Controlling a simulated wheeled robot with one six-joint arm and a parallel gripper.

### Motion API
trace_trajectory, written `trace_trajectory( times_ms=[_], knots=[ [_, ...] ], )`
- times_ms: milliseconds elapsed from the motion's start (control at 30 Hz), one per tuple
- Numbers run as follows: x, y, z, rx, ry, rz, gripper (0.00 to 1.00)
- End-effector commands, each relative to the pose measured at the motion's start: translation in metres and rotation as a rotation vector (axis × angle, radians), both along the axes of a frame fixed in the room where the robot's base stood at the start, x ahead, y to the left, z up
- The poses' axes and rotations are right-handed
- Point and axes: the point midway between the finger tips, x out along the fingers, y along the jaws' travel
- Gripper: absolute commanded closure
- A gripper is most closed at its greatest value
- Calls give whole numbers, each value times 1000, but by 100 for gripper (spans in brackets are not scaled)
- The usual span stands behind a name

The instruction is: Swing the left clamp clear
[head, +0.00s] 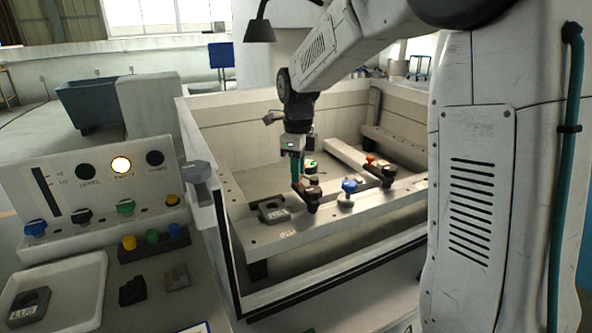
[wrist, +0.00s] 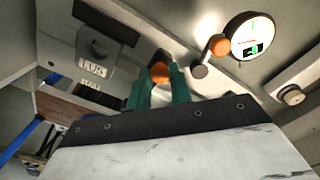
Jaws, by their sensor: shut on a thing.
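The left clamp (head: 311,198) is a dark block on the near light-grey rail of the open tank. My gripper (head: 297,181) reaches down to it, with teal fingers at its top. In the wrist view my gripper (wrist: 160,78) is shut on the clamp's orange knob (wrist: 160,71), one finger on each side. The clamp's lower part is hidden there by the gripper body. A second dark clamp (head: 384,176) with an orange-red knob stands farther right.
A dark block with a white label (head: 270,211) lies on the rail, left of the clamp. A blue knob (head: 348,187) stands close on its right. A round dial (wrist: 257,37) is nearby. Tank walls (head: 208,182) enclose the arm's end; a control panel (head: 95,190) stands left.

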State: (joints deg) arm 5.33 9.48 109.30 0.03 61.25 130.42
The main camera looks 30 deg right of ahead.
Motion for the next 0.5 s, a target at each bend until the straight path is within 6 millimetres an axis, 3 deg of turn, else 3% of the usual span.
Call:
trace_trajectory(
  times_ms=[333,367,400,433,500],
  knots=[
    [1,-2,1,-1,-3,-4,100],
    [1,-2,1,-1,-3,-4,73],
    [1,-2,1,-1,-3,-4,62],
    [1,-2,1,-1,-3,-4,57],
    [0,-1,0,-1,-1,-3,57]
  ],
)
